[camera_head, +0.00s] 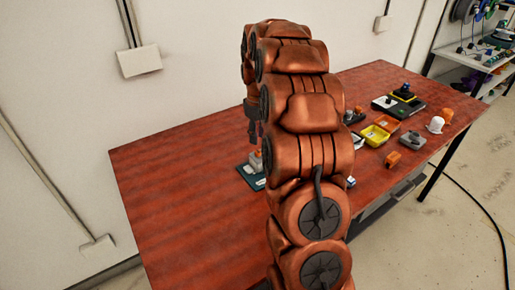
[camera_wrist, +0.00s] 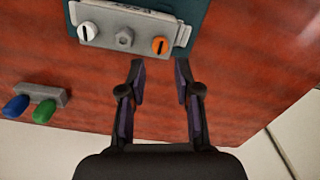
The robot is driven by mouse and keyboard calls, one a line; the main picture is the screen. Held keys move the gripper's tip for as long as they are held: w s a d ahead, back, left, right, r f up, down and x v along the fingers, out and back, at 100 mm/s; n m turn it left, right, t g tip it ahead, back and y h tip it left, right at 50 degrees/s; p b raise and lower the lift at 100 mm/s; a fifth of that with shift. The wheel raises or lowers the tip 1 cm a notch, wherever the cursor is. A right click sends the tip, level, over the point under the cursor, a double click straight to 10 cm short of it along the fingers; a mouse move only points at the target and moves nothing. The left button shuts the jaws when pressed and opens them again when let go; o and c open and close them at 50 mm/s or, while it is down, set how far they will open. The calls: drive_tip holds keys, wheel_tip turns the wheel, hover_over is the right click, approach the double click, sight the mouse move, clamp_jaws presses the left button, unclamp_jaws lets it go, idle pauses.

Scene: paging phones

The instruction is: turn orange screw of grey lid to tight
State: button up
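The grey lid (camera_wrist: 142,37) is at the top of the wrist view, on a dark teal base (camera_wrist: 190,10). The orange screw (camera_wrist: 160,45) is at the lid's right end, with a dark slot running roughly up and down the picture. A white slotted screw (camera_wrist: 87,31) is at the left end and a grey hex nut (camera_wrist: 124,37) between them. My gripper (camera_wrist: 160,69) is open and empty, its two fingertips apart just below the orange screw in the picture. Whether they touch anything cannot be told. In the head view my arm hides much of this area; part of the teal base (camera_head: 252,178) shows below my gripper (camera_head: 253,132).
A small grey block with a blue knob (camera_wrist: 16,106) and a green knob (camera_wrist: 44,111) lies at the left of the wrist view. The red-brown table's left part (camera_head: 180,200) is clear.

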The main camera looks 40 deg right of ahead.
sight(258, 151)
drive_tip(key=shift+f+p, duration=0.85)
drive_tip(key=shift+f, duration=2.25)
clamp_jaws()
